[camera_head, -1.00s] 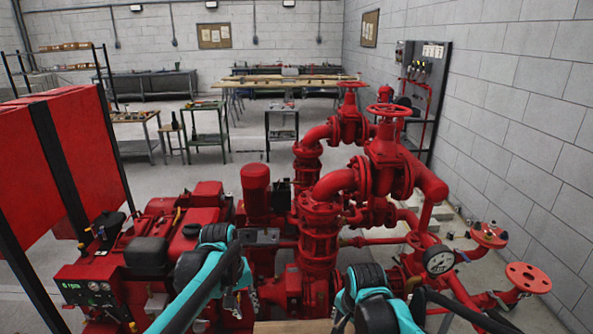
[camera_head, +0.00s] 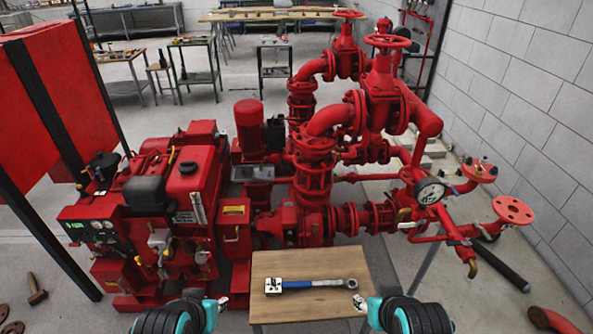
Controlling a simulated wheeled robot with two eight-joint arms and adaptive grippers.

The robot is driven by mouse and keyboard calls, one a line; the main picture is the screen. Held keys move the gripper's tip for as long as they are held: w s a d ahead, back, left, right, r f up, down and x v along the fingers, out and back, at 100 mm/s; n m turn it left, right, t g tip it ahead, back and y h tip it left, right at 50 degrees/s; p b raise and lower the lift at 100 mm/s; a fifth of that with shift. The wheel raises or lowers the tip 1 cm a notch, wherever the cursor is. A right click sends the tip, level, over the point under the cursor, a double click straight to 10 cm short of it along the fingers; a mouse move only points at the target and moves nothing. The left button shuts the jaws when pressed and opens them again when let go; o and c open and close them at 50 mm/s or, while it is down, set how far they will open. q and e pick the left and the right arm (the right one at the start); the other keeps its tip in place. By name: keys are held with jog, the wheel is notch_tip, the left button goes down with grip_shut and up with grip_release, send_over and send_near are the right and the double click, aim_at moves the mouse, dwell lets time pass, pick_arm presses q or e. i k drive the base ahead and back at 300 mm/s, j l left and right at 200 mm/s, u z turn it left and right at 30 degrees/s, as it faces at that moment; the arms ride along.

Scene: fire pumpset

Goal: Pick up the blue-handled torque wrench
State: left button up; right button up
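The torque wrench (camera_head: 311,284) lies flat on a small wooden-topped table (camera_head: 310,262) at the bottom middle of the head view. My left gripper (camera_head: 222,303) shows only as a small silvery part left of the table. My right gripper (camera_head: 359,302) shows as a small silvery part by the table's right side, near the wrench's round end. Neither is seen to touch the wrench. Their fingers are too small and hidden to read.
The red pump set (camera_head: 310,170) stands directly behind the table, with a red engine (camera_head: 165,200) at the left. A pressure gauge (camera_head: 430,191) and pipe flanges (camera_head: 513,210) are at the right. A hammer (camera_head: 36,290) lies on the floor at the far left.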

aim_at(269, 290)
jog(key=z, duration=1.35)
jog(key=i+j, duration=0.2)
jog(key=i, duration=0.25)
jog(key=k+l+u, duration=0.1)
jog(key=u, duration=1.35)
jog(key=l, duration=0.9)
jog(key=l+u, duration=0.15)
jog(key=l, duration=0.7)
jog(key=k, duration=0.05)
